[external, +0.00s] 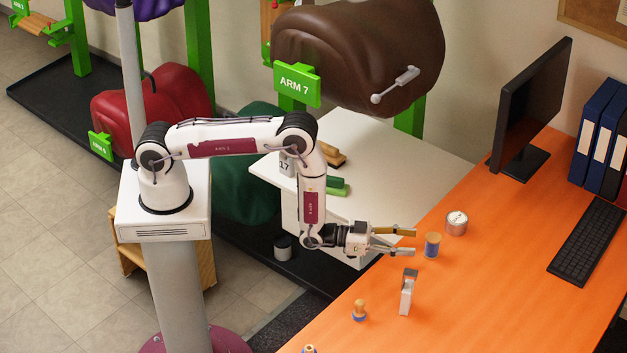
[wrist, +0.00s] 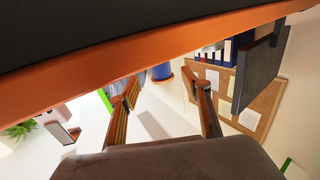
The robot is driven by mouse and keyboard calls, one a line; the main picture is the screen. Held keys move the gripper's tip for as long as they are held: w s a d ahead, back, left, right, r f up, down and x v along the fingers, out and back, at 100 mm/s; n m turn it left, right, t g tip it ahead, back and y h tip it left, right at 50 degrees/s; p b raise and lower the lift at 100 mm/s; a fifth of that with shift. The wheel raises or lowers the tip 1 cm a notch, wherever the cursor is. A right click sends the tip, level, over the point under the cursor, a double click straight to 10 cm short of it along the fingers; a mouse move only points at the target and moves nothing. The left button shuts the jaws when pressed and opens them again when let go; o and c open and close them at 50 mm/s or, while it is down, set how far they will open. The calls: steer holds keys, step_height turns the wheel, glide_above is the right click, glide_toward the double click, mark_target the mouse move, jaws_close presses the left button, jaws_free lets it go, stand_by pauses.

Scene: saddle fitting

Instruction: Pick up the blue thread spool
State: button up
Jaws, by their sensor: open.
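The blue thread spool (external: 432,246) stands upright on the orange desk, with pale tan ends. My gripper (external: 414,242) is open and reaches out horizontally over the desk's left edge. Its fingertips point at the spool and are just left of it. In the wrist view the blue spool (wrist: 160,72) shows beyond and between the tips of my open gripper (wrist: 163,84). Nothing is held between the fingers. Whether the fingertips overlap the spool's sides is hard to tell.
A silver tin (external: 457,223) stands close behind the spool to the right. A grey-and-white upright item (external: 407,294) and a small wooden-topped item (external: 359,311) stand nearer the front. A monitor (external: 530,110) and keyboard (external: 588,236) are farther right. The desk (external: 490,300) is clear at front right.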

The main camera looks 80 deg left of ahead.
mark_target(433, 244)
steer(key=shift+w, duration=0.1)
stand_by(0.3)
steer(key=shift+x, duration=1.2)
steer(key=shift+w, duration=0.2)
steer(key=shift+x, duration=2.4)
steer(key=shift+f, duration=0.1)
steer(key=c, duration=1.2)
